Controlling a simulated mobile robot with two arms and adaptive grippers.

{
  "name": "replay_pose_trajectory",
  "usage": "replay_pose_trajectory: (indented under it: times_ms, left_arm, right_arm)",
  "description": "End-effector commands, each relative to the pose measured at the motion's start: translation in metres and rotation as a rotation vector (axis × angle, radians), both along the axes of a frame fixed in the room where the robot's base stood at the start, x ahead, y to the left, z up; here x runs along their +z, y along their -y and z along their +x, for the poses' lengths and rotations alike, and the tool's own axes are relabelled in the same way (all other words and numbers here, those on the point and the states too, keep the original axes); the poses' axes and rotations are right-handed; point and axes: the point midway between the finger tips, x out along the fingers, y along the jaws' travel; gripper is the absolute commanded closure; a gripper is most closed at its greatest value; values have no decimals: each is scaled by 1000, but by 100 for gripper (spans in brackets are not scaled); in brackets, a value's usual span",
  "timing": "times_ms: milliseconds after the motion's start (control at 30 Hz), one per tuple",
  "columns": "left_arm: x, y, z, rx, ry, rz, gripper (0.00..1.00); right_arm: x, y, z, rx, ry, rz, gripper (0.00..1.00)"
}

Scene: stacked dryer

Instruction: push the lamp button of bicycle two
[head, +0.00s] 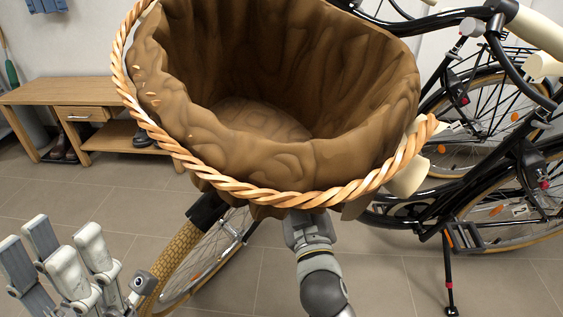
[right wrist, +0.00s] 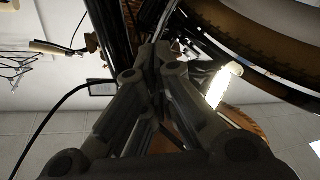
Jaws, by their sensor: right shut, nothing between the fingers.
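A bicycle with a brown-lined basket (head: 270,190) fills the middle of the head view. Its front wheel (head: 205,265) shows below. I cannot tell which bicycle is number two. My right arm reaches up under the basket, which hides the fingertips there. In the right wrist view my right gripper (right wrist: 152,55) is shut and empty, its tips among dark bicycle parts. A bright, pale, rounded piece (right wrist: 218,86) lies just right of the fingers; I cannot tell if it is the lamp. No lamp button is discernible. My left gripper (head: 62,245) is open and empty at lower left.
More black bicycles (head: 490,130) stand at the right, with a kickstand (head: 449,270) on the tiled floor. A wooden bench (head: 85,95) with shoes beneath stands by the left wall. The floor between bench and basket is clear.

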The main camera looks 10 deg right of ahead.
Motion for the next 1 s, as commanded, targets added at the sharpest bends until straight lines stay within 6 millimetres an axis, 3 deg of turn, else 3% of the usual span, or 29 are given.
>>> replay_pose_trajectory:
  times_ms: [700, 1000]
  left_arm:
    - [-7, 0, 0, 0, -1, 0, 60]
    - [-7, 0, 0, 0, -1, 0, 60]
  right_arm:
    - [-22, 36, -37, 0, -1, 0, 100]
    - [-22, 39, -40, 1, 1, 1, 100]
